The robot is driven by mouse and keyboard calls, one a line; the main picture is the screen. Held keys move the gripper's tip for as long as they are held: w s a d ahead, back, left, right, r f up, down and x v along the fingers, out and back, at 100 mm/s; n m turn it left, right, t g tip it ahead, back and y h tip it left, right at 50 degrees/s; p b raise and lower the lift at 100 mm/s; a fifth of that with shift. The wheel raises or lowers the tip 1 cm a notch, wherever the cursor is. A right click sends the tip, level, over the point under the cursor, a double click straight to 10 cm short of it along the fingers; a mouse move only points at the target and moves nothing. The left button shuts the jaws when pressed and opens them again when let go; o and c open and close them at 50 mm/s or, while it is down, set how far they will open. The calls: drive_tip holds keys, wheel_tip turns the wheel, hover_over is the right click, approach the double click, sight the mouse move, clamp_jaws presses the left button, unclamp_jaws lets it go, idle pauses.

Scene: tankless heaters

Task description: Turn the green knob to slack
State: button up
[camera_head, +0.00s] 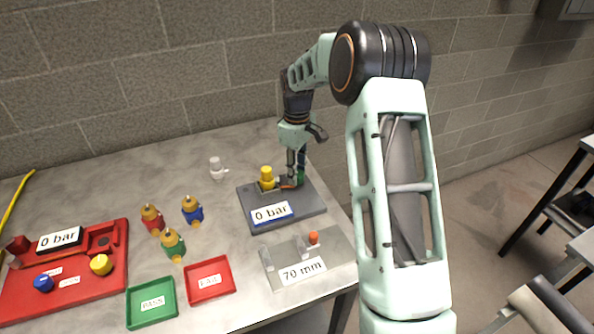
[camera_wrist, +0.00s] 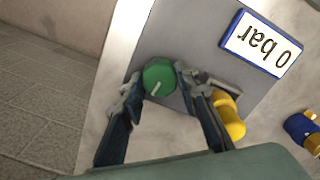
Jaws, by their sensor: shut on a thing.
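The green knob (camera_wrist: 159,77) is round, with a short white line on its face, and sits on a grey plate (camera_wrist: 190,35). In the wrist view the line slants to lower left. My gripper (camera_wrist: 158,84) has one finger on each side of the knob and is shut on it. In the head view my gripper (camera_head: 296,172) reaches down to the right part of the grey plate (camera_head: 310,204), and a bit of the green knob (camera_head: 302,176) shows beside the fingers. I can read no "slack" marking in either view.
The grey plate also carries a yellow fitting (camera_head: 266,177) close to my gripper and a "0 bar" display (camera_head: 271,214). A "70 mm" fixture (camera_head: 345,245), a red tray (camera_head: 210,294), a green tray (camera_head: 135,310), several colored fittings and a red station (camera_head: 85,290) share the table.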

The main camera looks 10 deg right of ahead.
drive_tip(key=shift+n, duration=0.3)
idle(0.4)
drive_tip(key=o, duration=1.2)
drive_tip(key=shift+c, duration=0.2)
wheel_tip(320, 180, up, 12)
